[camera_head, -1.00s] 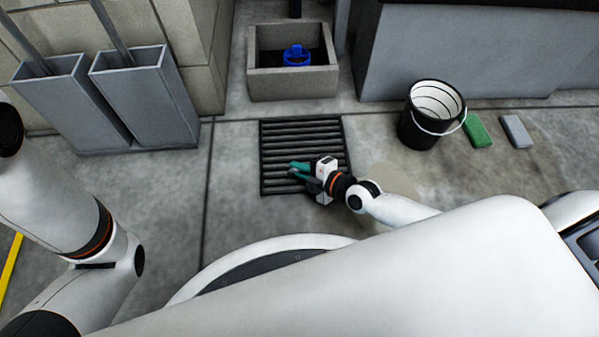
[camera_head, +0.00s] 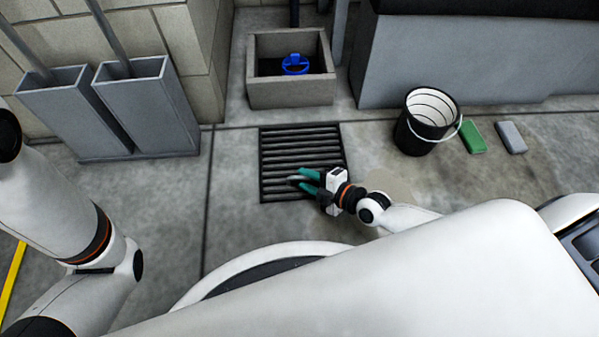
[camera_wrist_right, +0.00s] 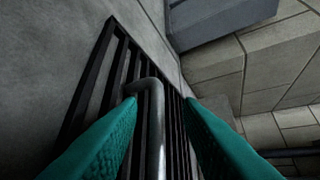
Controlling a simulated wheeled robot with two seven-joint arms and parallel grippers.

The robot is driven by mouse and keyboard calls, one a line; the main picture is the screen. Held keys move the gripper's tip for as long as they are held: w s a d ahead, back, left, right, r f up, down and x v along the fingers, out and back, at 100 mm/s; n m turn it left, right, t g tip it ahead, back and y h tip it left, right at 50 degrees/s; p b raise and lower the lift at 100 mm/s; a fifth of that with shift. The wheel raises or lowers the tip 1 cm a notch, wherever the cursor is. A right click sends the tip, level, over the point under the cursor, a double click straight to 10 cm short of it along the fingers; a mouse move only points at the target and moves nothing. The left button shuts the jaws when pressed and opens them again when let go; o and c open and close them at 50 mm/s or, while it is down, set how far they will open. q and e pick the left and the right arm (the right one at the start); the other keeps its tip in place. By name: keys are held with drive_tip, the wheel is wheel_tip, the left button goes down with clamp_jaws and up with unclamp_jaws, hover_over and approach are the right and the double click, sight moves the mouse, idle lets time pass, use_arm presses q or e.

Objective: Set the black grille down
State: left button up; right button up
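The black grille (camera_head: 299,146) lies flat on the concrete floor in the head view, below the square basin. My right gripper (camera_head: 302,179) is over its lower right part, with its teal fingers spread. In the right wrist view, the open fingers (camera_wrist_right: 160,106) stand on either side of a bent grey metal handle (camera_wrist_right: 154,125), with a gap visible at the right finger. The slats of the grille (camera_wrist_right: 119,65) show behind the handle. My left arm shows at the left of the head view, but its gripper is out of view.
A square basin (camera_head: 290,94) with a blue part (camera_head: 295,65) inside stands beyond the grille. A black bucket (camera_head: 424,136), a green block (camera_head: 473,138) and a grey block (camera_head: 511,137) are at the right. Two grey bins (camera_head: 148,112) stand at the left. Floor left of the grille is clear.

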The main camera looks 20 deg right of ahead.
drive_tip(key=p+v, duration=0.3)
drive_tip(key=v, duration=0.5)
drive_tip(key=shift+r+p, duration=0.15)
drive_tip(key=shift+p, duration=0.25)
drive_tip(key=shift+s+d, duration=0.15)
drive_tip(key=shift+s, duration=0.15)
